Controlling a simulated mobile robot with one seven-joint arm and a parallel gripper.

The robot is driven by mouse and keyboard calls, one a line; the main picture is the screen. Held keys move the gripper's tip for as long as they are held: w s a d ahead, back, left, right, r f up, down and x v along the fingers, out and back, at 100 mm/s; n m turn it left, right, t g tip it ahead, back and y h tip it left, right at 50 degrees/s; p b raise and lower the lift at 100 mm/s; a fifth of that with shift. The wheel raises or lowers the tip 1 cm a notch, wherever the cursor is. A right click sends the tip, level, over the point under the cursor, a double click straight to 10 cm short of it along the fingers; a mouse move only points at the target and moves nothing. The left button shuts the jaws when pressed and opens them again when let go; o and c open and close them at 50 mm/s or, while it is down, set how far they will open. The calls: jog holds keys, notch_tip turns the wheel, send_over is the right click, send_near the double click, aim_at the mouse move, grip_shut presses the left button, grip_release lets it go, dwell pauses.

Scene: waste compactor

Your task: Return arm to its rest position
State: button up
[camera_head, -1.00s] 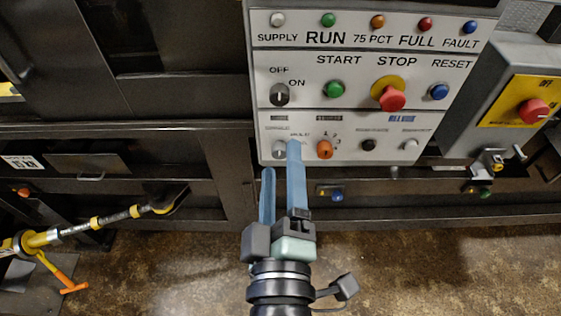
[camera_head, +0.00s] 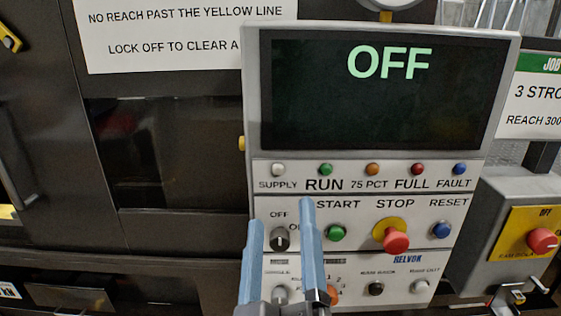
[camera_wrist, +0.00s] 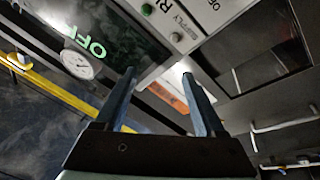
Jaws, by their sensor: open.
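My gripper (camera_head: 281,238) has two blue fingers, apart and empty. In the head view it stands at the bottom middle, in front of the control panel (camera_head: 470,205). Its right fingertip overlaps the panel between the black OFF/ON knob (camera_head: 280,239) and the green START button (camera_head: 337,233); I cannot tell the gap in depth. The lower knobs are partly hidden behind the fingers. In the wrist view the open fingers (camera_wrist: 158,78) point up toward the panel, with nothing between them.
The panel's screen (camera_head: 385,100) reads OFF. A red STOP button (camera_head: 396,243) sticks out on a yellow collar. At right is a grey box (camera_head: 490,215) with a red knob (camera_head: 542,241) on yellow. Dark machine doors (camera_head: 150,150) fill the left.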

jog(key=s+r+m+t+b, duration=0.1)
jog(key=s+r+m+t, duration=0.1)
jog(key=r, duration=0.7)
jog(key=s+r+m+t+b, duration=0.2)
jog(key=r+m, duration=0.3)
jog(key=r, duration=0.5)
jog(key=shift+s+r+t, duration=0.3)
jog(key=shift+t, duration=0.6)
jog(key=shift+c, duration=0.4)
